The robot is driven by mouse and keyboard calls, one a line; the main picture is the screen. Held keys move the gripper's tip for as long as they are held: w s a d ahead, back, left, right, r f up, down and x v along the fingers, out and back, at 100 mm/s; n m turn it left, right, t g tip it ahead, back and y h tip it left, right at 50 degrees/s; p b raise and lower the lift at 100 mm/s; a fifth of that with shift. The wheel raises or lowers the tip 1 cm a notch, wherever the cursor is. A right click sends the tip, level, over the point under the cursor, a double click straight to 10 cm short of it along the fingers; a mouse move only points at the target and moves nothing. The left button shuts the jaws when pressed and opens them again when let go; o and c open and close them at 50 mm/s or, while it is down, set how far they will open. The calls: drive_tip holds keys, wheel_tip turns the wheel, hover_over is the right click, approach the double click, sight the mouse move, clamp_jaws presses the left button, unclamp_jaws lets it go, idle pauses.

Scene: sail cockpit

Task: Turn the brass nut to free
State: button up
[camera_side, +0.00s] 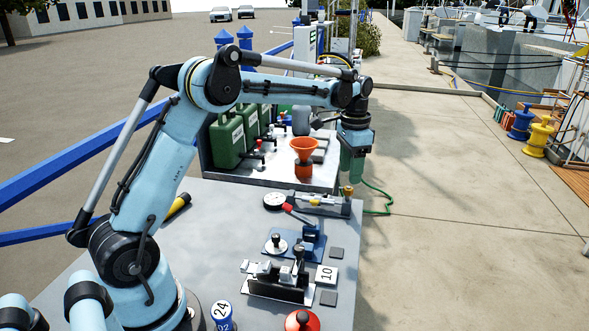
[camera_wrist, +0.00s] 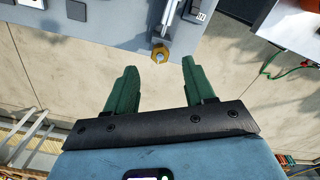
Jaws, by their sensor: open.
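The brass nut (camera_wrist: 160,54) shows in the wrist view at the end of a grey fixture, near the table's edge. In the side view the nut (camera_side: 348,191) sits at the right end of the low grey fixture (camera_side: 318,205). My gripper (camera_side: 352,178) points down just above it there, its green fingers close over the nut. In the wrist view my gripper (camera_wrist: 159,64) is open and empty. One finger is to either side of the nut in the picture, with a clear gap on both sides. Whether the fingertips are level with the nut is hard to tell.
A red-handled lever (camera_side: 290,209) and a round dial (camera_side: 275,201) are left of the nut. An orange funnel (camera_side: 304,150) and green cans (camera_side: 228,138) stand behind. Blue and black fixtures (camera_side: 280,287) are in front. Right of the table is open pavement with a green hose (camera_side: 384,198).

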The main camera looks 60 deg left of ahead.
sight(348, 188)
drive_tip(key=shift+f, duration=2.35)
clamp_jaws()
